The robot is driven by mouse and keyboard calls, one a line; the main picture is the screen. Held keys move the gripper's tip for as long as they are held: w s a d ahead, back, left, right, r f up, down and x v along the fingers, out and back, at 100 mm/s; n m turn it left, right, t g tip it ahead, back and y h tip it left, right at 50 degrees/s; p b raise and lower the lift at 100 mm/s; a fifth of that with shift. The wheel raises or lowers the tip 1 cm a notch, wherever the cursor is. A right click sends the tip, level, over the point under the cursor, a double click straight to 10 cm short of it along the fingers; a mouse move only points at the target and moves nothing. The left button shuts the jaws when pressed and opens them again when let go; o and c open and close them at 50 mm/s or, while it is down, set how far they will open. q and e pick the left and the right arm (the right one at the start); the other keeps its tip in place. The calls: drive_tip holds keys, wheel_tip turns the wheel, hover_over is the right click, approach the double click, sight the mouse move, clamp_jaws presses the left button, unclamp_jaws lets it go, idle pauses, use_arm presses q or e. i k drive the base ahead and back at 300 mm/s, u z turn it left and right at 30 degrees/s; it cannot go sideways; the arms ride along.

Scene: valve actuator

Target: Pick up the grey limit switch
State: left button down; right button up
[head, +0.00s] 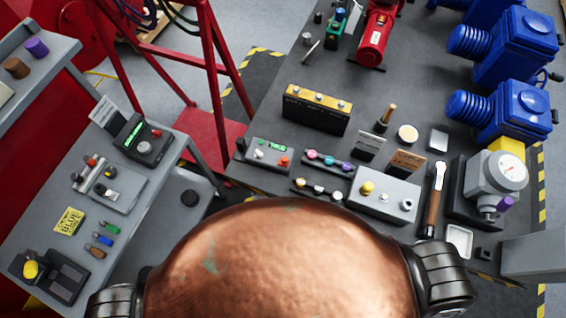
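I cannot tell for sure which thing is the grey limit switch. A small light grey block (438,139) lies on the dark workbench (400,85), right of a round cream disc (407,133). A small dark block (483,254) sits near the bench's front right, beside a white tray (459,239). A grey valve actuator (484,178) with a round gauge and a purple knob stands at the right. Neither of my grippers is in view. My copper body and shoulder joints fill the bottom middle and hide the bench's front edge there.
A grey box with knobs (385,195), a yellow-topped block (317,108) and a wooden-handled tool (434,200) crowd the near bench. Blue motors (515,115) line the right. A red frame (210,80) stands left, beyond a lower grey table (75,165).

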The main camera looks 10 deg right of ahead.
sight(246, 147)
drive_tip(key=z, duration=3.2)
drive_tip(key=k, duration=0.8)
drive_tip(key=u, duration=2.2)
